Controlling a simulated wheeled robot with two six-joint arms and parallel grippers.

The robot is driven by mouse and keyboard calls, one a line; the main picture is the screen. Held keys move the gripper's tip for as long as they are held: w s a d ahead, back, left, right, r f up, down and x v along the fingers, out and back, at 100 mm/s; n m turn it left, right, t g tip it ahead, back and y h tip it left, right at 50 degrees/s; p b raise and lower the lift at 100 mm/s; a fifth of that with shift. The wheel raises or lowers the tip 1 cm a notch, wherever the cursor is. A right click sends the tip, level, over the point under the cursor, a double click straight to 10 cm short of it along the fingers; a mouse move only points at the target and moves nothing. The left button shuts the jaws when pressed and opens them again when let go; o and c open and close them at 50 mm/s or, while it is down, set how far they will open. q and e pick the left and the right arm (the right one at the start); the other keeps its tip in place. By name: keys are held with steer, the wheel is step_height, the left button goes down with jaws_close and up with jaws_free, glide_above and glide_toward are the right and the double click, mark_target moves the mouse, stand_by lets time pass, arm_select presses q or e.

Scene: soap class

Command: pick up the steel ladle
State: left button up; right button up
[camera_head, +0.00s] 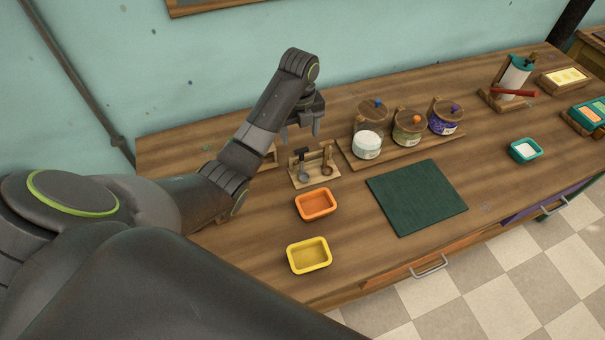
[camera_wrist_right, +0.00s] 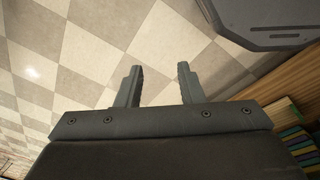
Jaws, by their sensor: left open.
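A steel ladle (camera_head: 303,166) stands in a small wooden holder (camera_head: 329,178) on the table, left of a brownish ladle (camera_head: 327,162). My left gripper (camera_head: 307,130) is open and empty, with its fingers pointing down. In the head view it appears just above the holder; its exact height over the ladle is hard to tell. My right gripper (camera_wrist_right: 160,72) is open and empty over the checkered floor in the right wrist view, and it does not show in the head view.
Several lidded jars (camera_head: 407,127) stand on a wooden board right of the holder. An orange tray (camera_head: 316,204), a yellow tray (camera_head: 309,255) and a green mat (camera_head: 416,197) lie nearer the front. The table's left back part is mostly clear.

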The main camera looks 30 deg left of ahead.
mark_target(302, 151)
arm_select(q)
step_height(302, 151, down, 4)
steer(key=shift+r+b, duration=0.1)
steer(key=shift+b, duration=0.85)
steer(key=shift+f, duration=0.35)
steer(key=shift+d+f, duration=0.1)
steer(key=shift+f, duration=0.1)
steer(key=f, duration=0.1)
steer(key=f+p, duration=0.1)
steer(key=f, duration=0.2)
steer(key=shift+d+f+p, duration=0.1)
steer(key=shift+d+p, duration=0.15)
steer(key=shift+p, duration=0.05)
steer(key=shift+f, duration=0.3)
arm_select(e)
steer(key=shift+s+d+f, duration=0.1)
steer(key=shift+s+f, duration=0.55)
steer(key=shift+s, duration=0.25)
arm_select(q)
steer(key=shift+c, duration=0.4)
steer(key=c, duration=1)
